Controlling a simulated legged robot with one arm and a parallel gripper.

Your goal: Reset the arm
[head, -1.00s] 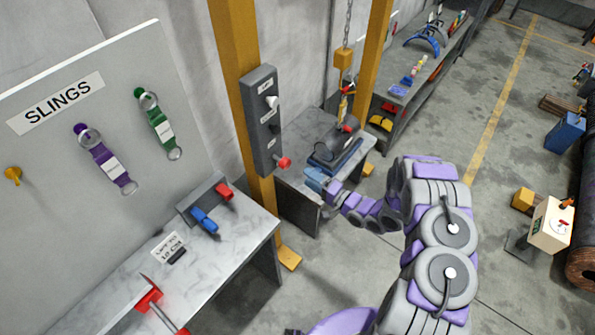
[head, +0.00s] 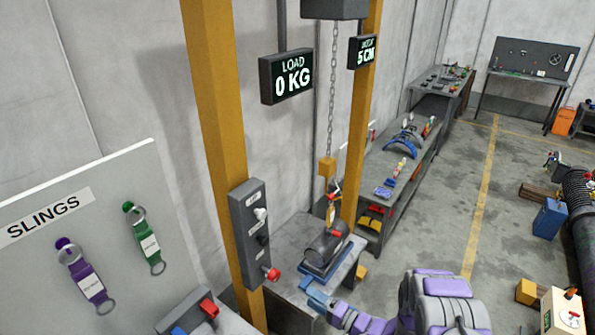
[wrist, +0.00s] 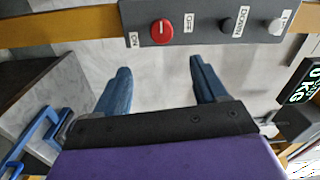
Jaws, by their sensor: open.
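My gripper (head: 318,299) is at the end of my purple and grey arm, low in the middle of the head view, beside the table with the dark cylinder. In the wrist view its two blue fingers (wrist: 162,84) are spread apart with nothing between them. A grey control box (head: 255,236) on the yellow post is up and left of the gripper in the head view. Its red knob (wrist: 162,31) shows beyond the fingertips in the wrist view, apart from them. Part of my arm is cut off by the lower edge of the head view.
A dark cylinder (head: 328,243) rests on a blue cradle under the hoist chain (head: 332,100). The load display (head: 286,78) reads 0 KG. A slings board (head: 110,220) with purple and green slings stands at left. Open floor (head: 430,215) lies to the right.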

